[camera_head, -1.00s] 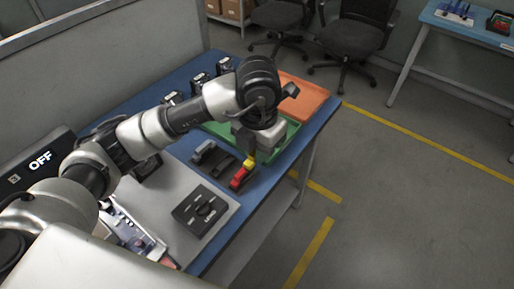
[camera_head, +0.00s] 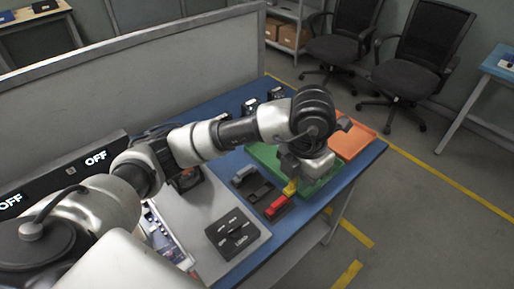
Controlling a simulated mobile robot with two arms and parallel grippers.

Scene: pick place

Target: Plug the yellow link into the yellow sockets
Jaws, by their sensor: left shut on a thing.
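The yellow link (camera_head: 290,188) is a small yellow piece beneath my left gripper (camera_head: 293,176), at the near edge of the green tray. The gripper is shut on it, and the hand and wrist above hide part of the link. A red piece (camera_head: 277,206) lies just in front of the link, on a dark holder. A grey piece (camera_head: 244,174) sits on another dark holder (camera_head: 256,187) to the left. I cannot make out yellow sockets. My right gripper is not in view.
The green tray (camera_head: 259,151) and orange tray (camera_head: 359,139) lie on the blue table (camera_head: 348,187). A black control box (camera_head: 232,234) stands on a grey board (camera_head: 200,218). Small black devices (camera_head: 250,106) stand at the back. A partition (camera_head: 150,75) borders the table.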

